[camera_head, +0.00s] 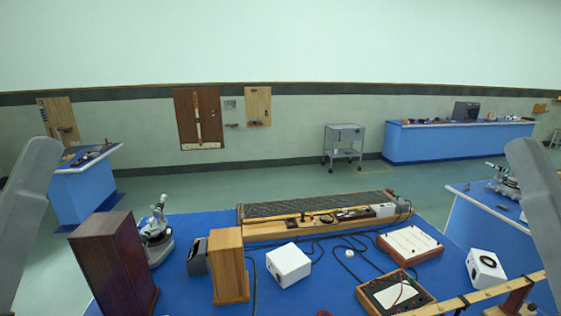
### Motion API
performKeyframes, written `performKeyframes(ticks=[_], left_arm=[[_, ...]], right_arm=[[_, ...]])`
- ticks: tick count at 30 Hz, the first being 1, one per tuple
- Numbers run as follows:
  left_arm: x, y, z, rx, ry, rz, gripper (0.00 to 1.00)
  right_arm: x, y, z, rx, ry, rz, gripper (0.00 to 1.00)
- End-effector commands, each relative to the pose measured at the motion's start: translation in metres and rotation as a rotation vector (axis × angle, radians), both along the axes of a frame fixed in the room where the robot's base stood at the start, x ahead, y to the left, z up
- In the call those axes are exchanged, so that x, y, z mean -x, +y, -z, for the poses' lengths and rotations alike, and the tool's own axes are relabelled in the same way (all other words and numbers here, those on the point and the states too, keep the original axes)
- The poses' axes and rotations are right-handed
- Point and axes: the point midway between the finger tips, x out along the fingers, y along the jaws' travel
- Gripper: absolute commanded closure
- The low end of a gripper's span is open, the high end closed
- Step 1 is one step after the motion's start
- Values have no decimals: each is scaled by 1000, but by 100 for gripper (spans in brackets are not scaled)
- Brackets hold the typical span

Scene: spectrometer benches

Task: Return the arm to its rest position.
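A grey link of my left arm (28,205) rises at the left edge of the head view. A grey link of my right arm (541,200) rises at the right edge. Both links stand at the sides, clear of the middle of the view. No fingers of either gripper show, so I cannot see whether they hold anything.
A blue bench (205,222) lies in front. It bears a dark wooden box (115,265), a lighter wooden block (229,265), a microscope (156,235), a long wooden instrument (320,212), white boxes, cables and a meter (395,293). Another blue bench (480,225) is at right.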

Motion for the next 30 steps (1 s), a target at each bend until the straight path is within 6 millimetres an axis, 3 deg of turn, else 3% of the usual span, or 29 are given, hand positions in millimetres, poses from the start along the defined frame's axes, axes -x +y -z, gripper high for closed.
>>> performKeyframes(ticks=[1,3,9,13,17,23,26,30], left_arm=[[0,0,-54,0,-1,0,43],[0,0,-89,-1,-1,-1,43],[0,0,-182,0,0,-1,43],[0,0,-219,0,0,-1,43],[0,0,-231,0,0,-1,43],[0,0,-222,0,0,-1,43],[0,0,-203,0,0,-1,43],[0,0,-150,0,0,-1,43]], right_arm=[[0,0,-54,0,-1,0,50],[0,0,-90,0,-1,0,50],[0,0,-183,0,-1,0,50],[0,0,-220,0,-1,0,50],[0,0,-231,0,0,0,50],[0,0,-222,0,0,0,50],[0,0,-203,0,0,0,50],[0,0,-150,0,0,0,50]])
